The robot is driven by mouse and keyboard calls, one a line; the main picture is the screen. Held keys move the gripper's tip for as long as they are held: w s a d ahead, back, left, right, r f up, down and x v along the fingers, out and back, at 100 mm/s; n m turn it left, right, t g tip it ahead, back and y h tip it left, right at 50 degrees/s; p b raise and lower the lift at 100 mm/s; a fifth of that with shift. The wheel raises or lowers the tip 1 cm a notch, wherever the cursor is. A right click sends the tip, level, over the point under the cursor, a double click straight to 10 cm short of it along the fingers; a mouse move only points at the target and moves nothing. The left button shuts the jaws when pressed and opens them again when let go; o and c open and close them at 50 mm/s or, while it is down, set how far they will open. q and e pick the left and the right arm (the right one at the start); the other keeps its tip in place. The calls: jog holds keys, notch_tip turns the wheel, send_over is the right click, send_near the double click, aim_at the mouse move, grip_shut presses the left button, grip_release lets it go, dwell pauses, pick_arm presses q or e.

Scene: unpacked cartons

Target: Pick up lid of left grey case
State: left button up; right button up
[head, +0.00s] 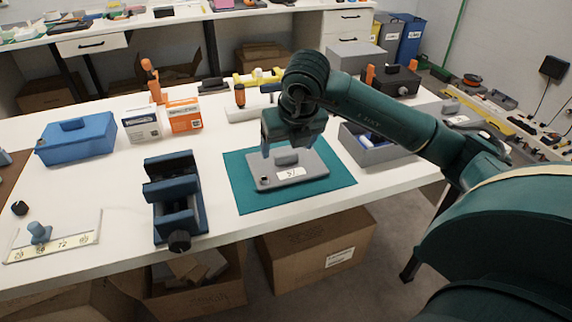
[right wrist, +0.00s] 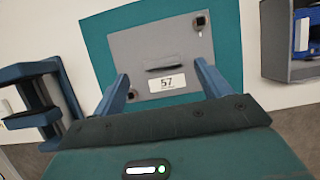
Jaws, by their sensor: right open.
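A flat grey lid (head: 310,173) with a raised handle (head: 286,157) and a white number label lies on a teal mat (head: 245,195) on the white table. In the right wrist view the lid (right wrist: 135,45) shows a dark-edged handle (right wrist: 167,67) above its label. My right gripper (head: 292,150) is over the lid, open and pointing down. Its fingers (right wrist: 162,76) are spread to either side of the handle and label, with nothing between them gripped. An open grey case (head: 372,156) with blue contents stands right of the mat. My left gripper is not in view.
A dark blue vise-like block (head: 175,200) stands left of the mat. A blue case (head: 77,138) and two small boxes (head: 185,115) are further back left. A black case (head: 392,80) stands at the back right. The table between mat and block is clear.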

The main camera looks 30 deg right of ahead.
aim_at(286, 154)
jog(key=x, duration=0.3)
jog(key=shift+w+d+f, duration=0.1)
jog(key=shift+f, duration=0.2)
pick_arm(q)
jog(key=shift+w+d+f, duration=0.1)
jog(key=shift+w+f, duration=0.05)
pick_arm(e)
jog(key=c, duration=1.1)
jog(key=shift+r, duration=0.1)
pick_arm(q)
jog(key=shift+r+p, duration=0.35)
jog(key=shift+p, duration=0.2)
pick_arm(e)
notch_tip(286, 154, up, 10)
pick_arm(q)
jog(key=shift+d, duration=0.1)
pick_arm(e)
jog(key=shift+d, duration=0.1)
